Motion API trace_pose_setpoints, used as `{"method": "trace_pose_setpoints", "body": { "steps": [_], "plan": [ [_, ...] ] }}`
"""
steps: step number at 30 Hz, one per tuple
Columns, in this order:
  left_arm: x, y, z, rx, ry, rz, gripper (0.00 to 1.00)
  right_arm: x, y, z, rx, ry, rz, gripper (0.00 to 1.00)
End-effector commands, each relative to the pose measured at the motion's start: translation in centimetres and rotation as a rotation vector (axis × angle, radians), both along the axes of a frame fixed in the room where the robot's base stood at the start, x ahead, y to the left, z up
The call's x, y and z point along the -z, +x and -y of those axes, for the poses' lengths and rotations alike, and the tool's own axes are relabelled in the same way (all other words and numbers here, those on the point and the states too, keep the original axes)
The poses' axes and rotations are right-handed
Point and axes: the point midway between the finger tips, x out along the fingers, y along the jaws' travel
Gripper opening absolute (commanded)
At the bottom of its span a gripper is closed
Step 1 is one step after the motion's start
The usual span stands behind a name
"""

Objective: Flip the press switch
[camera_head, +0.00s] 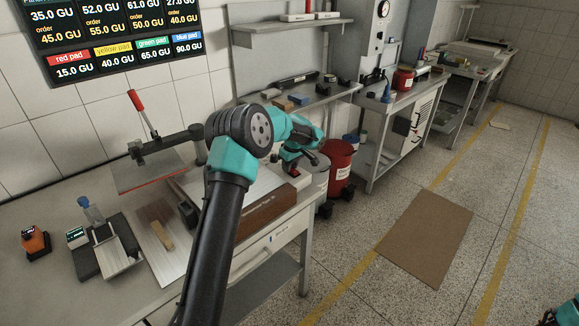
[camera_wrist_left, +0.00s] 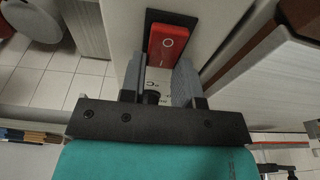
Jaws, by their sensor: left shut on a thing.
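The press switch is a red rocker (camera_wrist_left: 168,42) in a black frame on a pale panel, close ahead in the left wrist view. In the head view a small red spot (camera_head: 295,172) under my left gripper (camera_head: 305,162) is probably it. The press has a hinged plate with a red-handled lever (camera_head: 137,101), raised over a pale bed. My left gripper also shows in the left wrist view (camera_wrist_left: 158,70), its grey fingers on either side of the switch's lower end, shut on it; exact contact is unclear. Only a cut-off part of my right arm shows, bottom right.
The press stands on a grey bench (camera_head: 45,265) with a scale (camera_head: 105,250), an orange device (camera_head: 35,243) and a spatula-like board. Red and white buckets (camera_head: 338,166) stand on the floor beyond. A brown mat (camera_head: 425,237) lies on the open floor at right.

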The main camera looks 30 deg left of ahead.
Motion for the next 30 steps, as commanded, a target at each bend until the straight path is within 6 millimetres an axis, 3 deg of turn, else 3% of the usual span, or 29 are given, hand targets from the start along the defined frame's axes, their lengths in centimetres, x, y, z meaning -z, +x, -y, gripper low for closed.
{"method": "trace_pose_setpoints", "body": {
  "steps": [13, 25, 26, 30],
  "plan": [
    [-0.34, -0.20, 0.40, 0.002, 0.193, 0.054, 0.06, 0.00, 0.00, 0.00, 0.000, 0.000, 0.000, 0.00],
    [-0.42, -0.15, 0.44, 0.000, 0.211, 0.062, 0.06, 0.00, 0.00, 0.00, 0.000, 0.000, 0.000, 0.00],
    [-0.42, -0.14, 0.44, 0.000, 0.211, 0.062, 0.33, 0.00, 0.00, 0.00, 0.000, 0.000, 0.000, 0.00],
    [-0.41, -0.14, 0.47, 0.001, 0.210, 0.063, 0.46, 0.00, 0.00, 0.00, 0.000, 0.000, 0.000, 0.00]
  ]
}}
